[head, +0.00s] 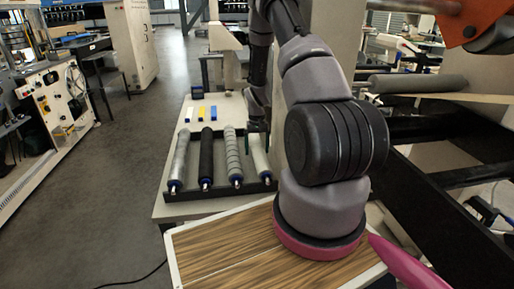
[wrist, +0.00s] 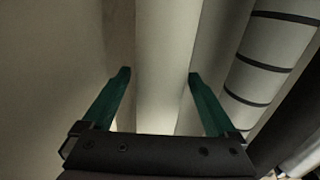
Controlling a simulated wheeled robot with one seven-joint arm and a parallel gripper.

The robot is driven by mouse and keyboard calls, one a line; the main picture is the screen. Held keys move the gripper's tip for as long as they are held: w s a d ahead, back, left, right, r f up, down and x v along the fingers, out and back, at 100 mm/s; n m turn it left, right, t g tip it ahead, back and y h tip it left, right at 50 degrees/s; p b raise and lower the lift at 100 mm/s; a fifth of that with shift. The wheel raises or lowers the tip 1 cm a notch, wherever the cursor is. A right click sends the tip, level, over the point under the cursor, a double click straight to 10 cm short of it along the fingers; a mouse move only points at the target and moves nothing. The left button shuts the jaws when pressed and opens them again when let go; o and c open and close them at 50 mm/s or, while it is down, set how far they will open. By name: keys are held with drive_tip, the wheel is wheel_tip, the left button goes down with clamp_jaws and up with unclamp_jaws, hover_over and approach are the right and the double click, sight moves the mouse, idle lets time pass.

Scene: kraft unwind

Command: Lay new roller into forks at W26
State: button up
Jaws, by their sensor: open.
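Several rollers lie side by side in a dark rack (head: 222,191) on a bench in the head view. A plain white roller (head: 261,158) is at the rack's right end. My gripper (head: 258,127) is at the far part of this roller, partly hidden by my arm. In the wrist view my gripper (wrist: 158,76) is open, with one green finger on each side of the white roller (wrist: 165,40). Gaps show beside the fingers, and contact cannot be made out. I cannot tell which forks are W26; no such label is readable.
A banded roller (head: 233,158) lies close beside the white one, then a black roller (head: 206,158) and a pale grey roller (head: 180,160). A machine with a grey roller (head: 418,83) and dark beams stands at right. Open floor (head: 110,190) is at left.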

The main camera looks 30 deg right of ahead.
clamp_jaws()
drive_tip(key=shift+r, duration=0.15)
drive_tip(key=shift+r, duration=3.6)
